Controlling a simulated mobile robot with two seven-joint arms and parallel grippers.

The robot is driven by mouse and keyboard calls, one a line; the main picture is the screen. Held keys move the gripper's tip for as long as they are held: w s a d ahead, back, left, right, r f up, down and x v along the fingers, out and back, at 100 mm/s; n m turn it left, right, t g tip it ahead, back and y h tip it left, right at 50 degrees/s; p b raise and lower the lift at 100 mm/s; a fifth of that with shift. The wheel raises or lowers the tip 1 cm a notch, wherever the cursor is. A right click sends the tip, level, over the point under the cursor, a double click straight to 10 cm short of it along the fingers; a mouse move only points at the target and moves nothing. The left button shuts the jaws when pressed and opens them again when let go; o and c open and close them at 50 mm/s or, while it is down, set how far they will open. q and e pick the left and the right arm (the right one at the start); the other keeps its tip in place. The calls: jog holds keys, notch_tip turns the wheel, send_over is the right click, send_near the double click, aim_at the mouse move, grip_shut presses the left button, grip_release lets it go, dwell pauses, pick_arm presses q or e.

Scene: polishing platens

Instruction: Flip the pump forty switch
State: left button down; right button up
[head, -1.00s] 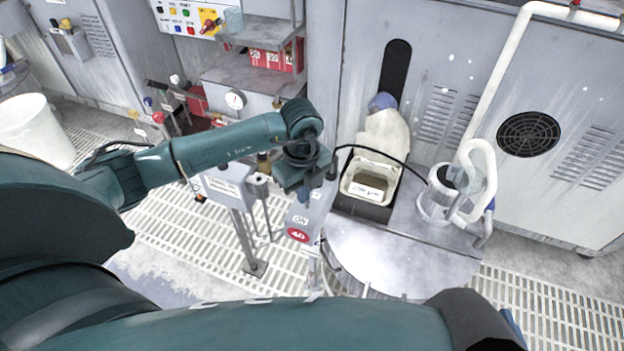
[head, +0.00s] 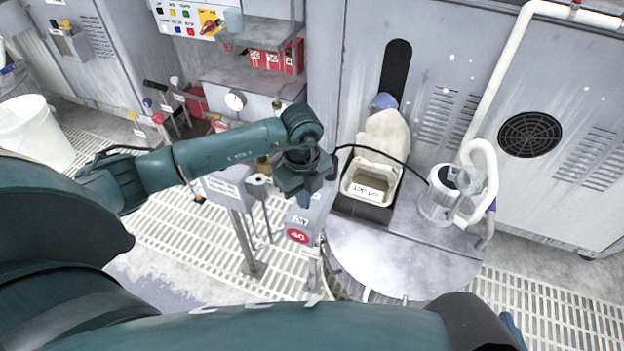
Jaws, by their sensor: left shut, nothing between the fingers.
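The pump forty switch box (head: 311,217) is a small grey box on a post, with a round red label marked 40 (head: 298,236) on its front and a small white ON label (head: 299,220) above it. My left gripper (head: 304,199) is shut and empty, pointing down at the upper part of this box. It covers the area above the ON label, so the switch lever is hidden and I cannot tell its position or whether the fingers touch it. My right gripper is not in view.
A second grey box (head: 229,184) on a post stands just left. To the right are a round metal platen (head: 400,262), a cream jug-like container (head: 370,180) in a dark tray, and a clear vessel with a white hose (head: 440,205). Grated floor (head: 190,235) lies below.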

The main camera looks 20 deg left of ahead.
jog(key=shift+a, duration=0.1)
pick_arm(q)
notch_tip(320, 180, up, 3)
jog(key=p, duration=0.2)
jog(key=shift+p, duration=0.35)
notch_tip(320, 180, up, 4)
jog(key=p, duration=0.3)
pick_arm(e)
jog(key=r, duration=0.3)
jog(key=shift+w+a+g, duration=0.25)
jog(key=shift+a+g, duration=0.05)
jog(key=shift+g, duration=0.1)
